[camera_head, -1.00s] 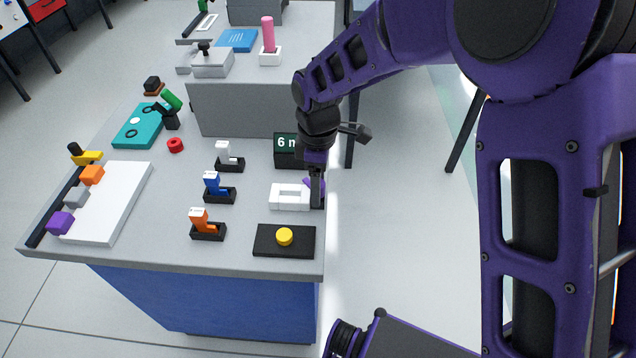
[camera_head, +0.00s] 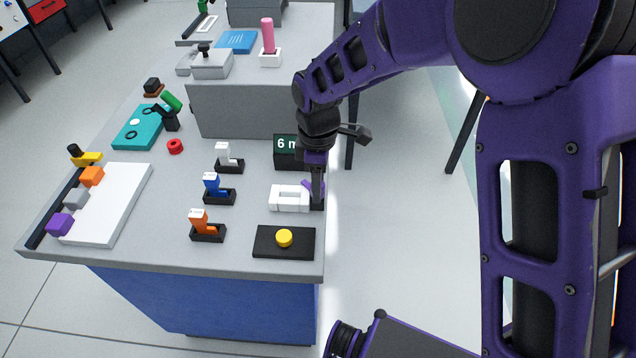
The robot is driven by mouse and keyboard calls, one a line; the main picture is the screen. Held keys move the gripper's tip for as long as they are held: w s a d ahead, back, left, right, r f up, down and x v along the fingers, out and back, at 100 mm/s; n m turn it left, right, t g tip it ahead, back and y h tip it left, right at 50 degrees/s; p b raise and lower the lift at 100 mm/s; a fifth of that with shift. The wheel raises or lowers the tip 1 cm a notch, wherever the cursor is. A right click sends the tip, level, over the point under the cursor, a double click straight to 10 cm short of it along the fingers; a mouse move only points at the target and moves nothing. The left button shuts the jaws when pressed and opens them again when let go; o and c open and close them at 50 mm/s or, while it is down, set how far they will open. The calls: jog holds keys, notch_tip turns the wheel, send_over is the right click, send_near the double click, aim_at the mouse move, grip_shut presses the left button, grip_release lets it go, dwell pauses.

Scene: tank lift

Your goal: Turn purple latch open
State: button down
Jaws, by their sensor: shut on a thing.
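The purple latch (camera_head: 307,185) shows as a small purple piece at the right end of a white frame-like block (camera_head: 288,197), near the right edge of the grey table. My gripper (camera_head: 317,199) points down at that end of the block. Its fingers are shut on the purple latch and cover most of it. How far the latch is turned is hard to tell, as the fingers hide it.
A black plate with a yellow button (camera_head: 284,238) lies in front of the block. White, blue (camera_head: 215,188) and orange (camera_head: 203,224) switches stand to its left. A dark display box (camera_head: 288,151) stands close behind. The table's right edge is very near my gripper.

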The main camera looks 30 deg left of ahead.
jog(key=shift+a+m, duration=0.1)
jog(key=shift+m, duration=1.9)
jog(key=shift+m+p, duration=0.3)
jog(key=shift+m, duration=0.7)
jog(key=shift+a+r+m, duration=0.1)
jog(key=shift+m, duration=1)
jog(key=c, duration=0.5)
grip_release()
notch_tip(320, 180, up, 17)
jog(key=p, duration=0.3)
jog(key=shift+r, duration=0.15)
